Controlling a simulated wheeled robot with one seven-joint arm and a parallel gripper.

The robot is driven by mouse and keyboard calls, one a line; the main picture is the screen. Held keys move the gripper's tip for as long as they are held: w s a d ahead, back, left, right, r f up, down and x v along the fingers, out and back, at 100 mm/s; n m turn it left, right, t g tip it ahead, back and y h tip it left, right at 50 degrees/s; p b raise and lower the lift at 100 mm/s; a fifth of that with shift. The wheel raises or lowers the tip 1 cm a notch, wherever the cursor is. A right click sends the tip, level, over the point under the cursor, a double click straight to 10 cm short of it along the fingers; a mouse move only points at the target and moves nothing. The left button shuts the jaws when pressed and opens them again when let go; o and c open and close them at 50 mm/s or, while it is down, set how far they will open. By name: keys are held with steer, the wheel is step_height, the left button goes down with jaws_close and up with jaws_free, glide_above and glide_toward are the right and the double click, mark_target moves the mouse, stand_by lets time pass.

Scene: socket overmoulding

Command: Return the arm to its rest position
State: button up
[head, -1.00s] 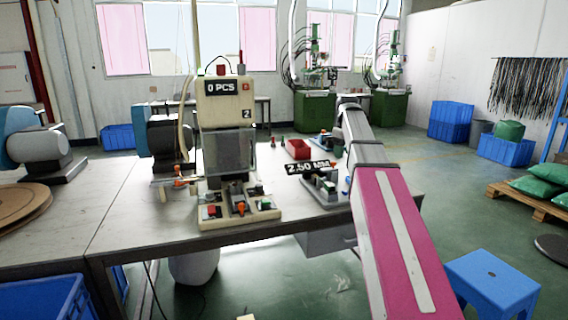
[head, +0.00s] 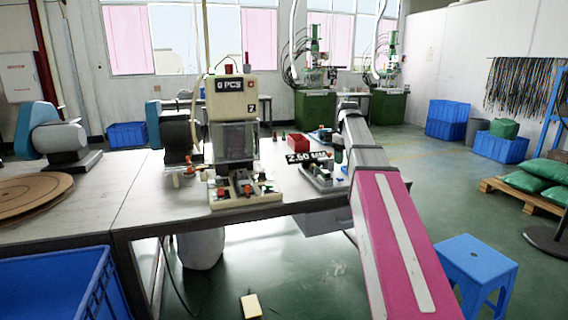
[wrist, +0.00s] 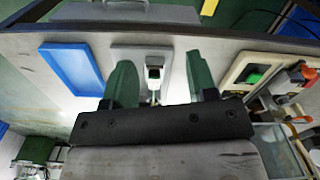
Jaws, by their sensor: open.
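My arm reaches from the lower right of the head view over the right end of the workbench (head: 135,215), its pink and grey links extended forward. Its far end is near the small red bin, and my gripper's fingers cannot be made out there. In the wrist view my gripper (wrist: 162,78) is open, with its two green fingers apart. Between them in the picture shows a small white device with a dark face (wrist: 153,72) on a grey plate. I cannot tell how far it is from the fingers. Nothing is seen held.
A beige counter machine (head: 232,105) reading "0 PCS" stands on the bench, left of my arm. A red bin (head: 299,144) and a "2.50 MM" display (head: 308,157) are close to the arm. A blue stool (head: 478,262) and a blue crate (head: 50,285) stand in front.

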steer(key=s+a+f+m, duration=0.1)
steer(key=s+f+m, duration=0.1)
steer(key=s+f, duration=0.5)
steer(key=s+a+f+m, duration=0.1)
steer(key=s+f, duration=0.7)
steer(key=f, duration=1.1)
steer(key=s+a+f+m, duration=0.2)
steer(key=s+f, duration=0.5)
steer(key=f, duration=0.6)
steer(key=shift+s+m, duration=0.2)
steer(key=shift+m, duration=0.5)
